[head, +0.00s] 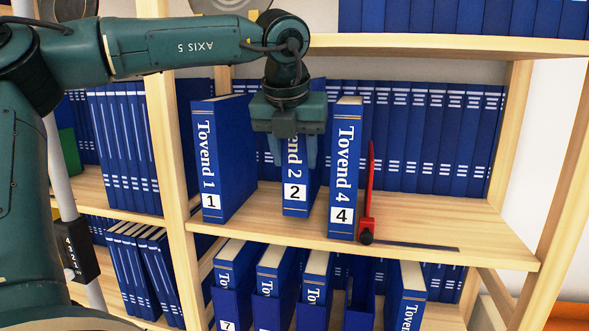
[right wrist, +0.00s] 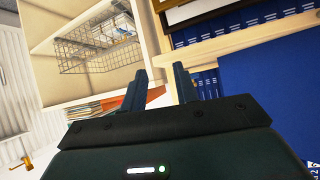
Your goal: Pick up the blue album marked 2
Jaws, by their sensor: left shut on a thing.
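The blue album marked 2 (head: 296,207) stands upright on the middle shelf, between the albums marked 1 and 4. My left gripper (head: 292,152) reaches down in front of its upper part and is shut on it, covering its top and part of the name on the spine. The album's lower edge appears at the shelf's level; I cannot tell whether it touches the board. My right gripper (right wrist: 160,85) shows in the right wrist view with its two fingers apart and nothing between them.
Album 1 (head: 224,160) stands to the left and album 4 (head: 345,170) close on the right, beside a red bookend (head: 368,195). Blue albums line the back. A wire basket (right wrist: 100,50) shows in the right wrist view.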

